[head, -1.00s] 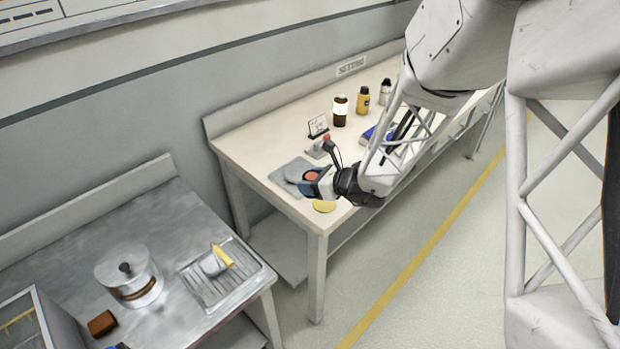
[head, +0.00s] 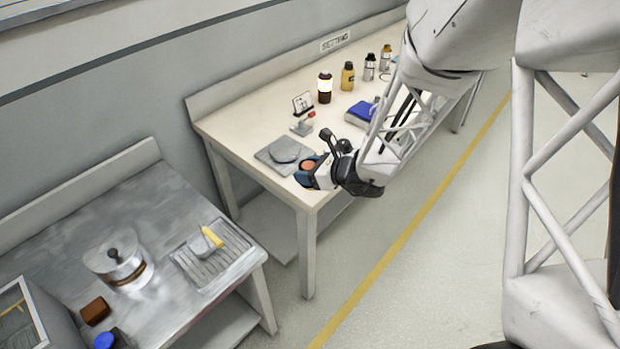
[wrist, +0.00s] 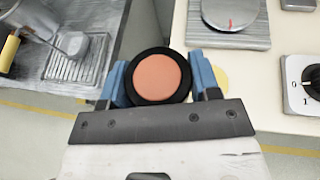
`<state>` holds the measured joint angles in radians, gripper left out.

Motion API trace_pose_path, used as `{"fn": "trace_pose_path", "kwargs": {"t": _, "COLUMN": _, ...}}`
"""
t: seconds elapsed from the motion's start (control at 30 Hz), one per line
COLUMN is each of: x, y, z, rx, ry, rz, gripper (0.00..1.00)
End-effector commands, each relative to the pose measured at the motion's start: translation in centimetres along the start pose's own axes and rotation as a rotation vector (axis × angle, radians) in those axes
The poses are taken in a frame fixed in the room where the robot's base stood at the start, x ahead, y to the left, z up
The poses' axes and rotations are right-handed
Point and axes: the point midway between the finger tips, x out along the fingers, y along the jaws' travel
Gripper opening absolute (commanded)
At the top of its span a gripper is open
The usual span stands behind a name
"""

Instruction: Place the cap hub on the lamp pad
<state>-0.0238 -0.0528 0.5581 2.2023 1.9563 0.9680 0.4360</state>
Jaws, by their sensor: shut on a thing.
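My gripper (wrist: 160,79) is shut on a round black piece with an orange face, which I take as the cap hub (wrist: 158,69). The blue fingers press its two sides. In the head view my gripper (head: 310,171) holds the hub (head: 307,165) over the front corner of the cream table, right of a grey plate. A flat yellow disc (wrist: 219,77) lies on the table beside the right finger, partly covered by it; it may be the lamp pad, but I cannot tell. A glowing lamp (head: 325,87) stands upright farther back.
The grey square plate (head: 266,157) carries a round grey disc (head: 285,150). A dial box (wrist: 302,88) stands right of it in the wrist view. A blue box (head: 361,113) and several bottles stand farther back. The metal table (head: 170,215) holds a pot (head: 118,266) and a ribbed tray (head: 192,270).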

Motion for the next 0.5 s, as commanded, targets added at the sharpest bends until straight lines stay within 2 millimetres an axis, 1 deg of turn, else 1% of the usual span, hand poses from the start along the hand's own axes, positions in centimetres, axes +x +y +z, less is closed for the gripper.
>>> {"fn": "trace_pose_path", "kwargs": {"t": 0.03, "x": -1.0, "y": 0.5, "z": -0.6, "rx": 0.003, "ry": 0.0, "rz": -0.007, "gripper": 0.23}}
{"fn": "trace_pose_path", "kwargs": {"t": 0.1, "x": -2.3, "y": 1.2, "z": -1.4, "rx": 0.007, "ry": -0.001, "rz": -0.016, "gripper": 0.23}}
{"fn": "trace_pose_path", "kwargs": {"t": 0.3, "x": -5.4, "y": 3.4, "z": -3.6, "rx": 0.016, "ry": -0.001, "rz": -0.038, "gripper": 0.23}}
{"fn": "trace_pose_path", "kwargs": {"t": 0.4, "x": -6.4, "y": 4.3, "z": -4.2, "rx": 0.018, "ry": -0.002, "rz": -0.045, "gripper": 0.23}}
{"fn": "trace_pose_path", "kwargs": {"t": 0.5, "x": -7.0, "y": 4.7, "z": -4.6, "rx": 0.02, "ry": -0.003, "rz": -0.05, "gripper": 0.23}}
